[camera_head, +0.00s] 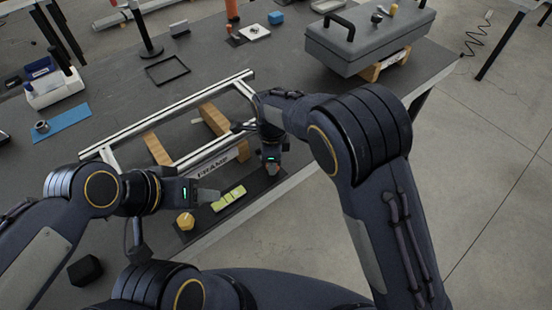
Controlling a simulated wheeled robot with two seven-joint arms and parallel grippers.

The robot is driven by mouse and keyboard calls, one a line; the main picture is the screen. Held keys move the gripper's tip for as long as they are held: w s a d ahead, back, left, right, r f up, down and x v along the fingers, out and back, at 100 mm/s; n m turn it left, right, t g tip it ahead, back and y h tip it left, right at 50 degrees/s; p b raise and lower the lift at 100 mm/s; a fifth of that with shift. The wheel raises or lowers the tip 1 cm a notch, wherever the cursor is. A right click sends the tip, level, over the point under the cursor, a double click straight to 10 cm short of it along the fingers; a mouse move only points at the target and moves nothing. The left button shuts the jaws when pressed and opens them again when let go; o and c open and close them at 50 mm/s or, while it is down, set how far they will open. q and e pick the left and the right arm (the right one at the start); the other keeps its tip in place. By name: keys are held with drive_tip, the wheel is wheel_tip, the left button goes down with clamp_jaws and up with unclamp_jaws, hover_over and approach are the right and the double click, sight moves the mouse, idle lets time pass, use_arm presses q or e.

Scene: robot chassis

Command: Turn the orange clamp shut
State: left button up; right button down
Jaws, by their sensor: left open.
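An orange upright piece (232,11), possibly the clamp, stands at the top of the head view near the table's far side; whether it is open or shut is too small to tell. My left gripper (208,196) is open and empty, pointing right above the table's near edge, beside a yellow knob (185,221) and yellow-green blocks (228,198).
A silver rail frame (150,127) rests on wooden blocks (214,120) mid-table. A grey case (365,38) stands at the back right. A white bin (52,88) and blue mat (62,123) lie at left. A black post (143,30) stands at the back.

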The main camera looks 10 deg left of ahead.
drive_tip(key=c, duration=0.9)
unclamp_jaws()
drive_tip(key=shift+r, duration=3.95)
